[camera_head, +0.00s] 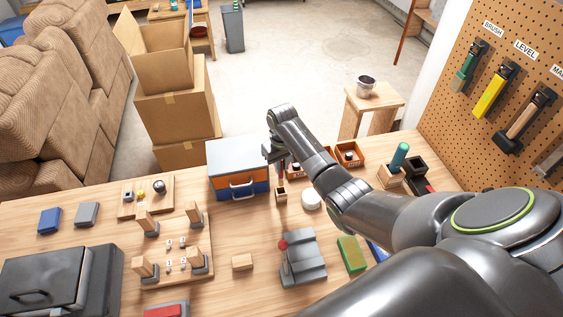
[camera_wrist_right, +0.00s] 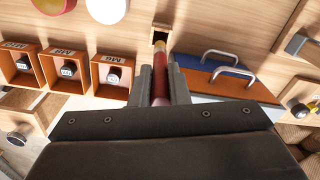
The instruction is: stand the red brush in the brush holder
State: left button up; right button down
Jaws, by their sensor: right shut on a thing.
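My right gripper (camera_head: 278,153) is shut on the red brush (camera_head: 282,169), above the far middle of the workbench. In the right wrist view the brush (camera_wrist_right: 159,83) stands out between the two fingers (camera_wrist_right: 160,92), its pale end pointing at the brush holder. The brush holder (camera_head: 281,197) is a small wooden block with a dark square opening, standing below the gripper. It also shows in the right wrist view (camera_wrist_right: 161,29), with the brush's pale end at or just short of the opening; I cannot tell whether it is inside. My left gripper is not in view.
A drawer cabinet (camera_head: 238,162) with metal handles stands just left of the holder. A white round thing (camera_head: 311,200) and orange bins (camera_head: 349,153) are to its right. A grey block with a red-knobbed lever (camera_head: 302,262) is nearer. Bare wood lies in front of the holder.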

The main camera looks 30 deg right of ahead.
aim_at(281, 180)
jog(key=shift+f+b, duration=0.5)
jog(key=shift+f, duration=0.65)
jog(key=shift+r+p, duration=0.1)
jog(key=shift+p, duration=0.95)
dwell(0.6)
jog(key=shift+f+b, duration=2.05)
jog(key=shift+f, duration=1.1)
jog(key=c, duration=1.3)
grip_release()
jog(key=shift+r, duration=0.1)
